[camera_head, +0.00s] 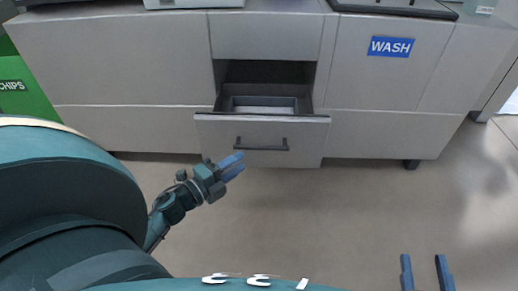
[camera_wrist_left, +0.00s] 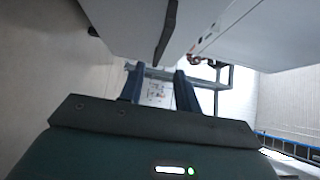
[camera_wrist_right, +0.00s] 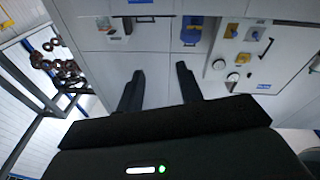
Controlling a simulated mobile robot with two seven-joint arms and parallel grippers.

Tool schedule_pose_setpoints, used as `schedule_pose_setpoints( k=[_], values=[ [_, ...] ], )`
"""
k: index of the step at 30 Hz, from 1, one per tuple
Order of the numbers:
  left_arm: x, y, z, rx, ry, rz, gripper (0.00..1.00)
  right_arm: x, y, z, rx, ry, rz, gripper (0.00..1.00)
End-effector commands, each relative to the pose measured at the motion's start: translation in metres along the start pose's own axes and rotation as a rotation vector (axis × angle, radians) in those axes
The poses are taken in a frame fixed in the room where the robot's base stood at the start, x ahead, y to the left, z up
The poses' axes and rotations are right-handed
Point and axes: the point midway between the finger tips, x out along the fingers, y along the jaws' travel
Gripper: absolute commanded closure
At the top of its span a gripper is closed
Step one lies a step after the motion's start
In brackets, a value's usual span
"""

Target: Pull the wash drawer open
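The drawer (camera_head: 222,130) in the middle of the grey counter stands pulled out, and its hollow inside shows. Its front has a dark bar handle (camera_head: 262,147). The blue WASH sign (camera_head: 391,47) is on the cabinet panel to the right of it. My left gripper (camera_head: 241,162) is open and empty, just in front of and below the handle's left end. In the left wrist view the handle (camera_wrist_left: 167,35) shows beyond the parted fingers; whether they touch it I cannot tell. My right gripper (camera_head: 423,262) is open and empty over the floor at lower right.
A green CHIPS bin (camera_head: 24,90) stands at the left. A dark-topped unit (camera_head: 395,8) sits on the counter above the sign. The floor (camera_head: 330,215) in front of the cabinets is clear. The right wrist view shows a panel with knobs (camera_wrist_right: 233,76) and a metal frame at left.

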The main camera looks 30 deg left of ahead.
Motion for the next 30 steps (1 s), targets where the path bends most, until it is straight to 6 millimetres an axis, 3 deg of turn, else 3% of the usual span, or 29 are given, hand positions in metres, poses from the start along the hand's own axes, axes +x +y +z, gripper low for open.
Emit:
schedule_pose_setpoints(
  k=[6, 12, 18, 26, 30],
  values=[
    [0.049, 0.000, 0.001, 0.002, -0.001, -0.003, 0.67, 0.001, -0.001, 0.002, 0.017, 0.010, -0.001, 0.64],
    [0.080, 0.000, 0.001, 0.000, -0.001, -0.002, 0.67, 0.002, -0.001, 0.002, 0.026, 0.016, -0.001, 0.64],
    [0.093, 0.001, 0.001, 0.000, -0.003, 0.001, 0.67, 0.002, -0.001, 0.002, 0.032, 0.017, -0.001, 0.64],
    [0.094, 0.000, 0.000, -0.001, -0.002, 0.001, 0.67, 0.003, -0.001, 0.000, 0.034, 0.019, -0.001, 0.64],
    [0.094, 0.000, 0.000, 0.000, -0.002, 0.001, 0.77, 0.003, -0.001, -0.001, 0.034, 0.021, -0.001, 0.64]
  ],
)
